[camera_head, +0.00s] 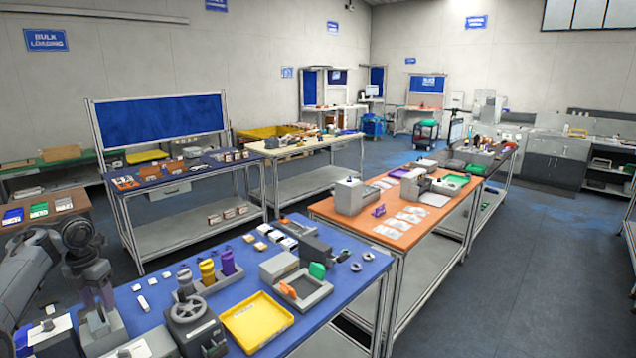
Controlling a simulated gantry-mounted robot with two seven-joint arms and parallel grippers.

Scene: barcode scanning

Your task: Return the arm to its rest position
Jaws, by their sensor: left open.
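My left arm comes in from the left edge, over the near left part of the blue-topped table (345,285). Its gripper (97,301) points down with its fingers apart and nothing visible between them. A grey block-like item (101,331) is just below the fingertips; I cannot tell whether they touch. My right gripper is not in view.
On the blue table are a rack with dark, yellow and purple bottles (207,271), a dark machine with a wheel (191,316), a yellow tray (256,322) and a grey tray (303,291). An orange-topped table (343,222) stands behind. Floor is open at right.

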